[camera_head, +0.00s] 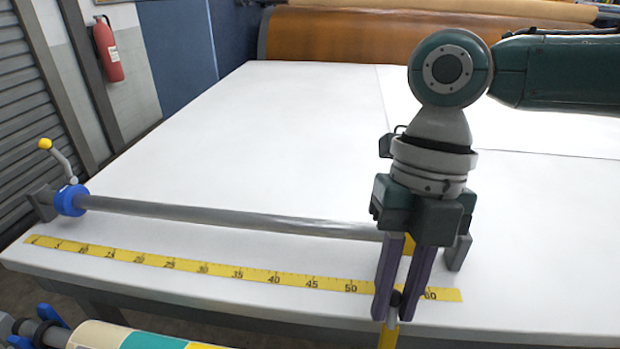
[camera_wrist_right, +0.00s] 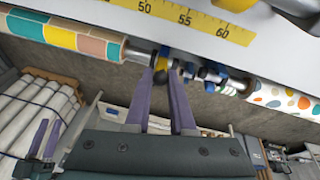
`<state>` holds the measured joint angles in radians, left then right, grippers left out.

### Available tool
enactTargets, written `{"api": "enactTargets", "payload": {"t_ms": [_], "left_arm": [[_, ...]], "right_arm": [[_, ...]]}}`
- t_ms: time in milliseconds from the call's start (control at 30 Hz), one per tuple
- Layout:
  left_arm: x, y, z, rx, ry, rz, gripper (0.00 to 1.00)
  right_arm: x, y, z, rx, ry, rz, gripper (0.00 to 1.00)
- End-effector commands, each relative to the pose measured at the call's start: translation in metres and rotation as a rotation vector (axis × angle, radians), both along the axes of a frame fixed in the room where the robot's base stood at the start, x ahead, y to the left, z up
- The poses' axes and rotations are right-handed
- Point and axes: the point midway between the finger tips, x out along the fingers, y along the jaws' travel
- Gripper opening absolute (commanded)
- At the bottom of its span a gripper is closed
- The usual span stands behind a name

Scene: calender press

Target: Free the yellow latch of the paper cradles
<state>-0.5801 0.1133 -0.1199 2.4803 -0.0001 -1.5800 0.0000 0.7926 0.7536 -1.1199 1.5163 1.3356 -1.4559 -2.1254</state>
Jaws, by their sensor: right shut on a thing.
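The yellow latch (camera_head: 389,338) shows as a narrow yellow piece at the table's front edge, just below the fingertips of my right gripper (camera_head: 396,305). The purple fingers are close together, with a dark part between their tips. In the right wrist view, the right gripper (camera_wrist_right: 172,75) reaches to dark, blue and yellow parts between two paper rolls. Its fingers hide much of the latch there. The left gripper (camera_wrist_right: 45,140) shows small at the lower left of the right wrist view, its fingers apart and empty. It is outside the head view.
A grey bar (camera_head: 230,217) with a blue collar crosses the white table (camera_head: 260,130) behind a yellow ruler strip (camera_head: 200,269). A patterned roll (camera_wrist_right: 60,36) and a dotted roll (camera_wrist_right: 283,98) lie along the front edge. The table behind the bar is clear.

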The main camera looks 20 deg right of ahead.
Motion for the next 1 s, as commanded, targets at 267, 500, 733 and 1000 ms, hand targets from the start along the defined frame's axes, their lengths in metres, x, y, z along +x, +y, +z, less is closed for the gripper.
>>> {"api": "enactTargets", "payload": {"t_ms": [267, 500, 733, 1000], "left_arm": [[0.0, 0.0, -0.001, 0.001, 0.0, -0.001, 0.5], [0.0, 0.002, -0.001, 0.008, 0.0, -0.005, 0.5], [0.0, 0.003, -0.002, 0.011, 0.0, -0.007, 0.5], [0.0, 0.003, -0.006, 0.011, 0.0, -0.007, 0.5]], "right_arm": [[-0.002, 0.001, 0.0, 0.004, 0.007, 0.004, 0.33], [-0.001, 0.001, 0.0, 0.004, 0.005, 0.003, 0.46], [0.002, -0.001, 0.008, 0.004, 0.001, 0.003, 0.46], [0.013, -0.012, 0.057, 0.003, -0.002, 0.002, 0.46]]}}
